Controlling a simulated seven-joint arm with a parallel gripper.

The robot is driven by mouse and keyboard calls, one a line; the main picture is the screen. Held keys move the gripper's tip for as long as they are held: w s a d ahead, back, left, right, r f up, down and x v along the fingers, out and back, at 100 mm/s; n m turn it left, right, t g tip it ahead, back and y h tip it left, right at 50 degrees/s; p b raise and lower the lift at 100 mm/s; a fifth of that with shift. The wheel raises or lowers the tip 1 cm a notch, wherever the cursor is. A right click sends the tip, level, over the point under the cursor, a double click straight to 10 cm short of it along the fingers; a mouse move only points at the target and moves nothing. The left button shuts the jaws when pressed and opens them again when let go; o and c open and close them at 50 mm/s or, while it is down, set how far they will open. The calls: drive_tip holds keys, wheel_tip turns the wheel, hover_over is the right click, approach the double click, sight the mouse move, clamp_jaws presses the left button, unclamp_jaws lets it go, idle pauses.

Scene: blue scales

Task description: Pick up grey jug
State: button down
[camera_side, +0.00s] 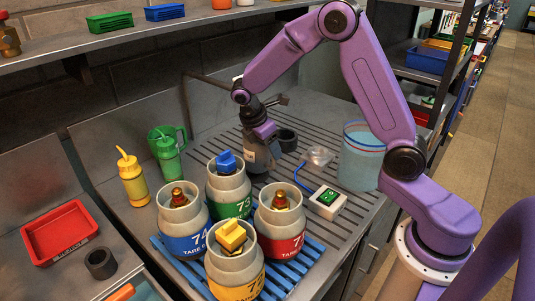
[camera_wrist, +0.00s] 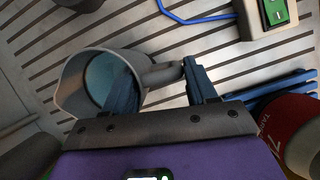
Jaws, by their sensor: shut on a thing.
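The grey jug (camera_side: 262,158) stands upright on the slatted bench behind the gas cylinders in the side view. In the wrist view its open mouth shows a bluish inside, with the rim (camera_wrist: 68,88) to the left and the handle (camera_wrist: 162,76) to the right. My gripper (camera_wrist: 160,78) is shut on the jug, with one finger at the mouth and the other at the handle's outer end. In the side view my gripper (camera_side: 264,132) is at the jug's top. I cannot tell whether the jug's base touches the bench.
Several cylinders, such as the green-banded one (camera_side: 229,188), stand close in front on a blue pallet (camera_side: 312,251). A switch box (camera_side: 327,202) with a blue cable and a clear blue container (camera_side: 361,160) are to the right. Green (camera_side: 168,160) and yellow (camera_side: 133,182) bottles stand left.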

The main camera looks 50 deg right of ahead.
drive_tip(key=r, duration=0.4)
drive_tip(key=shift+s+r, duration=0.2)
drive_tip(key=shift+s, duration=0.15)
drive_tip(key=s, duration=1.6)
wheel_tip(320, 180, up, 13)
drive_tip(key=s+a+m+g+y, duration=0.2)
drive_tip(key=m+y, duration=0.4)
drive_tip(key=m, duration=1)
drive_tip(key=shift+g, duration=0.9)
drive_tip(key=shift+f, duration=0.15)
drive_tip(key=d+f+y, duration=0.2)
drive_tip(key=d+y, duration=0.2)
drive_tip(key=d, duration=0.2)
drive_tip(key=shift+s+d, duration=0.15)
drive_tip(key=shift+d, duration=0.1)
drive_tip(key=shift+f, duration=0.1)
